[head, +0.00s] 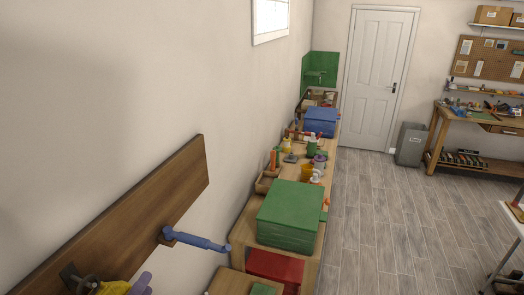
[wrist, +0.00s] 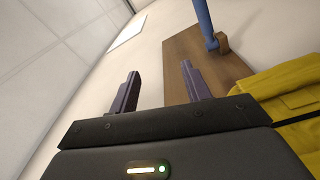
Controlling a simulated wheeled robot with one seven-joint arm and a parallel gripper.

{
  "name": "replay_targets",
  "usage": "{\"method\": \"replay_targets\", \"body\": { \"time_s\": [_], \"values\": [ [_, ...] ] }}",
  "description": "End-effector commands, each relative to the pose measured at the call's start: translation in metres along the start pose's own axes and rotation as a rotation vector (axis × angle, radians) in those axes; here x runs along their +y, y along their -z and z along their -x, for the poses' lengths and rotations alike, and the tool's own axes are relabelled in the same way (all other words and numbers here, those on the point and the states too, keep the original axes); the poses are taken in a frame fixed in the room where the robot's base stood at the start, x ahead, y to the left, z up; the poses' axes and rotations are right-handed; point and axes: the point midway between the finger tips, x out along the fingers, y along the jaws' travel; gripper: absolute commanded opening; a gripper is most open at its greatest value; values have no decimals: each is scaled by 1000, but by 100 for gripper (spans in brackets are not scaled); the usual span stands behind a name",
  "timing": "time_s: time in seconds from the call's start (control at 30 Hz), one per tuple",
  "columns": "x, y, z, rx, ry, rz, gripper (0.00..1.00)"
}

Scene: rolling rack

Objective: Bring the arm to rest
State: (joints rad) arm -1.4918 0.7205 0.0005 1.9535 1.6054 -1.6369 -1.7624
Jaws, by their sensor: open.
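My gripper (wrist: 158,68) shows in the wrist view with its two dark fingers apart and nothing between them. Beyond the fingers are the cream wall and a wooden board (wrist: 222,70) fixed to it. A blue peg (wrist: 205,22) sticks out from the board, apart from the fingers. A yellow cloth-like thing (wrist: 295,95) lies close by the gripper's right side; I cannot tell whether it touches.
In the head view, the board (head: 130,225) carries the blue peg (head: 195,240) and, low left, a yellow thing (head: 114,288). A bench along the wall holds a green box (head: 290,215), a red box (head: 273,268) and a blue box (head: 320,122). The floor (head: 385,230) right of it is clear.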

Motion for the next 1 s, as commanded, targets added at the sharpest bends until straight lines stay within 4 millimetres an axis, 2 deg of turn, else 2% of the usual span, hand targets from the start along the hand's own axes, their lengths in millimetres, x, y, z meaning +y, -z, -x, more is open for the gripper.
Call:
{"method": "replay_targets", "body": {
  "time_s": [0.27,0.33,0.57,0.7,0.8,0.87,1.0],
  "values": [
    [0,-2,-62,33,111,-165,48],
    [0,-5,-83,41,153,-224,48],
    [4,-34,-161,49,352,-459,48],
    [7,-65,-196,19,484,-587,48],
    [9,-94,-212,-24,578,-665,48],
    [11,-112,-219,-57,634,-708,48],
    [15,-163,-225,-167,754,-794,48]
  ]
}}
